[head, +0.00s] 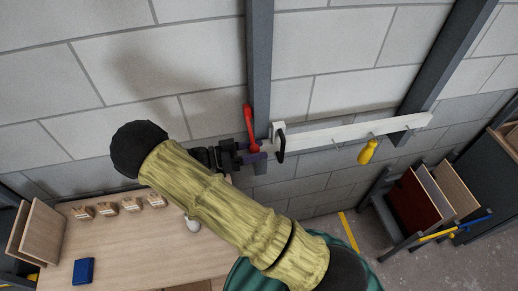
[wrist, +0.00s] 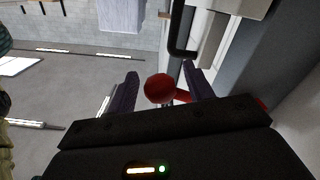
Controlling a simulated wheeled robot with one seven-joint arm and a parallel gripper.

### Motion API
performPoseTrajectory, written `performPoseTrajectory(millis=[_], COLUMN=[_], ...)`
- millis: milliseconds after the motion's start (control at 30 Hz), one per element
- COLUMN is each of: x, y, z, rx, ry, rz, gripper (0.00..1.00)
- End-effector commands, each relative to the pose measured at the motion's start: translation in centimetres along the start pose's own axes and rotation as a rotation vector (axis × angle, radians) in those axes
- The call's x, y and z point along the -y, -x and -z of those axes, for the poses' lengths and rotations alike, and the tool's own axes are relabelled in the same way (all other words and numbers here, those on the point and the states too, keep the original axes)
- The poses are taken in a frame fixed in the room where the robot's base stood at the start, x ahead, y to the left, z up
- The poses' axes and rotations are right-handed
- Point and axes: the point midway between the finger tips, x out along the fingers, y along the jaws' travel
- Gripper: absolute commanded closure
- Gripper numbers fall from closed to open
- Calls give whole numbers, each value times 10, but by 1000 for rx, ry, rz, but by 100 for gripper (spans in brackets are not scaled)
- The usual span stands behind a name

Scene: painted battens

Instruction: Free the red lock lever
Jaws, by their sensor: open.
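The red lock lever (head: 249,128) stands nearly upright against the dark grey post, at the left end of a white batten (head: 345,129). My gripper (head: 257,160) is close to the lever's lower part in the head view. In the wrist view my gripper (wrist: 160,74) is open, one dark finger on each side of the lever's round red end (wrist: 159,88). Gaps show on both sides of that end, and I cannot tell its depth between the fingers. A black handle (head: 281,143) sits on the batten just right of the lever; it also shows in the wrist view (wrist: 175,30).
A yellow-handled item (head: 368,151) hangs below the batten from a hook. Dark posts (head: 259,60) stand against the block wall. A wooden bench (head: 130,240) with small blocks and a blue box (head: 84,271) is at lower left. A rack of boards (head: 430,195) stands at right.

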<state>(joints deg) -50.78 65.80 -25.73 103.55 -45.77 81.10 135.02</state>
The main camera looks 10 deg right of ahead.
Motion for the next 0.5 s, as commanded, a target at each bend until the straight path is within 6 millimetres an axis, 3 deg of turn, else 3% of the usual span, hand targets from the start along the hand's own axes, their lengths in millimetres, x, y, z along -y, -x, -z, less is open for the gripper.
performPoseTrajectory(millis=[133, 400, 500], x=[0, 0, 0], y=[-11, -12, -12], z=[0, 0, 0], rx=[1, 0, 0], ry=[1, 0, 0], rz=[0, 1, 1], gripper=[48, 48, 68])
